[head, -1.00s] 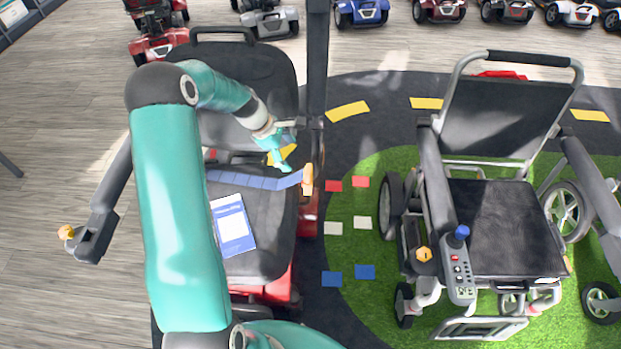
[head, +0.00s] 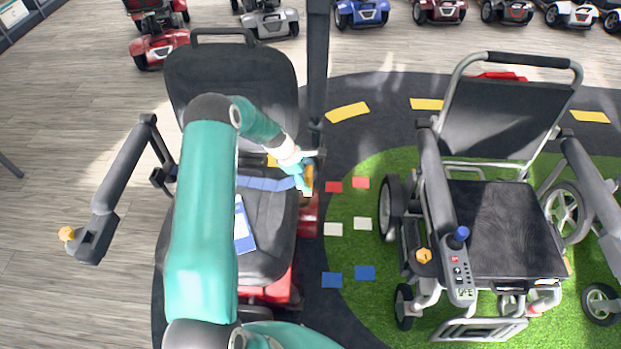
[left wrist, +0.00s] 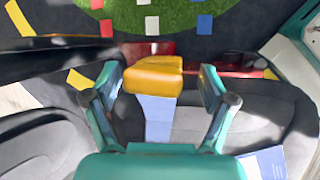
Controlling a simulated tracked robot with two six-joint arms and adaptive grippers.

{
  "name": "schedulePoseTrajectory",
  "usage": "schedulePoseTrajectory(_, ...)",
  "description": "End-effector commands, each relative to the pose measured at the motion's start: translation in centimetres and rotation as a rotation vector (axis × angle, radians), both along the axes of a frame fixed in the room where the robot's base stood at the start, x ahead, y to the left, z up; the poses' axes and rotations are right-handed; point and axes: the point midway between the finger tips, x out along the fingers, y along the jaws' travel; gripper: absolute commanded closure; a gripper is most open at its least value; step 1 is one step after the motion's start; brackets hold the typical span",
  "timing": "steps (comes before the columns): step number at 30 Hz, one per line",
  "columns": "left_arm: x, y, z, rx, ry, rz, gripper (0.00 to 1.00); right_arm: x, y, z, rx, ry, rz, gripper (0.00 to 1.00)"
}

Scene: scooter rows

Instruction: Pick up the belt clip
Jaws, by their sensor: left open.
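The belt clip (head: 309,175) is yellow-orange and sits at the right end of a flat blue belt (head: 262,183) lying across the dark scooter seat (head: 268,228). In the left wrist view the clip (left wrist: 152,76) shows between and a little beyond my fingers, with the belt (left wrist: 159,118) running from it toward me. My left gripper (head: 302,184) is open and close to the clip at the seat's right edge. In the left wrist view my left gripper (left wrist: 160,82) has a finger on each side of the clip, with gaps visible. My right gripper is not in view.
A blue and white card (head: 244,226) lies on the seat. A scooter armrest (head: 122,185) is at the left. A wheelchair (head: 508,225) stands on green turf at the right.

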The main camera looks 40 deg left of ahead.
Motion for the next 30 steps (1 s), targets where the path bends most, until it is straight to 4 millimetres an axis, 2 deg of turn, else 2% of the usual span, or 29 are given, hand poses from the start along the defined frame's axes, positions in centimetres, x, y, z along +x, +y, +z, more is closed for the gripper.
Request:
schedulePoseTrajectory(7,0.13,-0.04,-0.12,0.001,-0.001,-0.001,0.17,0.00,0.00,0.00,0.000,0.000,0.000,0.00)
schedulePoseTrajectory(19,0.14,-0.09,-0.11,0.001,0.000,-0.002,0.83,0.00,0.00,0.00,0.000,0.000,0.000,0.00)
schedulePoseTrajectory(30,0.20,-0.11,0.33,0.002,-0.002,-0.003,0.83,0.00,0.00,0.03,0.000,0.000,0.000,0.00)
